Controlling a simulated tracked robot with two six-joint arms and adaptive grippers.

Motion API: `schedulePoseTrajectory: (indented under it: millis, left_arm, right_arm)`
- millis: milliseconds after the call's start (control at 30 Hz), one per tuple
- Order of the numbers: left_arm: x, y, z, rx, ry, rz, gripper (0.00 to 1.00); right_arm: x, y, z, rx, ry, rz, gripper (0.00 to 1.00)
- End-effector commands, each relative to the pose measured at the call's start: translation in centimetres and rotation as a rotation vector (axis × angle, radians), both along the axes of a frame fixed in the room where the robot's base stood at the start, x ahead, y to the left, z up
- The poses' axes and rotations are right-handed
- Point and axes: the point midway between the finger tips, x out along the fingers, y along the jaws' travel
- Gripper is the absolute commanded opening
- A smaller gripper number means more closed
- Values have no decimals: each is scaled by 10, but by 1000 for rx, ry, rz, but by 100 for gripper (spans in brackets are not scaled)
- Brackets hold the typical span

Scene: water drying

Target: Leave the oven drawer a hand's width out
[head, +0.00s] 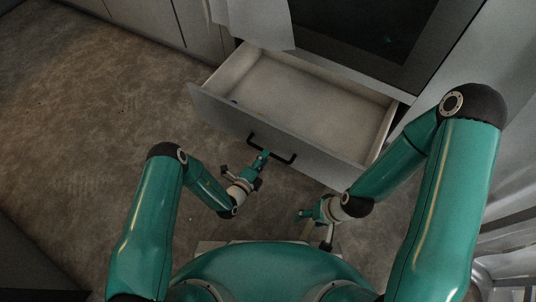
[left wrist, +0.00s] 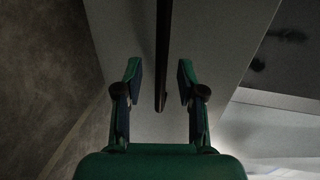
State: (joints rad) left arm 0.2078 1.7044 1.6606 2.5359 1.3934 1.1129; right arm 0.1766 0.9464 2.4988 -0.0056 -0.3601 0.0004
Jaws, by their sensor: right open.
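The oven drawer (head: 243,123) is pulled well out below the oven, its inside bare and pale. Its dark bar handle (head: 284,159) runs along the front panel. My left gripper (head: 262,158) is at the handle, its fingertips overlapping the bar in the head view. In the left wrist view the left gripper (left wrist: 159,84) has its fingers apart, with the dark handle (left wrist: 163,45) between them and a gap showing on each side. My right gripper (head: 304,214) is open and empty, low in front of the drawer's right part, apart from it.
The oven's dark glass door (head: 370,35) is above the drawer. A pale cloth (head: 255,20) hangs beside it and overlaps the drawer's back left corner. Cabinet fronts (head: 150,18) line the back left. The brown floor (head: 80,110) on the left is clear.

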Motion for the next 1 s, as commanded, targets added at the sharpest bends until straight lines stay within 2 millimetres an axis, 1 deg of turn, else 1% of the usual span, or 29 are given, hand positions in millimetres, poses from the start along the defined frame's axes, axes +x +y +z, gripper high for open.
schedulePoseTrajectory:
  millis: [33, 100, 233, 367, 600, 667, 833, 867, 1000]
  left_arm:
    - [8, -6, -3, 1, -4, -4, 39]
    - [16, -10, -5, 1, -3, -1, 39]
    - [26, -15, -7, 0, -2, -1, 39]
    - [30, -17, -7, 0, 0, 0, 39]
    - [31, -18, -7, 0, 0, 0, 39]
    - [31, -18, -7, 0, 0, 0, 31]
    - [31, -18, -7, 0, 0, 0, 2]
    - [31, -18, -7, 0, 0, 0, 0]
    - [30, -17, -7, 1, 2, 0, 0]
  right_arm:
    - [0, 0, -6, 0, 0, 0, 60]
    - [0, 0, -9, 0, 0, 0, 60]
    - [0, 0, -13, 0, 0, 0, 60]
    - [0, 0, -13, 0, 0, 0, 60]
    - [0, 0, -13, 0, 0, 0, 60]
    - [0, 0, -13, 0, 0, 0, 60]
    - [0, 0, -13, 0, 0, 0, 60]
    - [0, 0, -13, 0, 0, 0, 60]
    - [0, 0, -13, 0, 0, 0, 60]
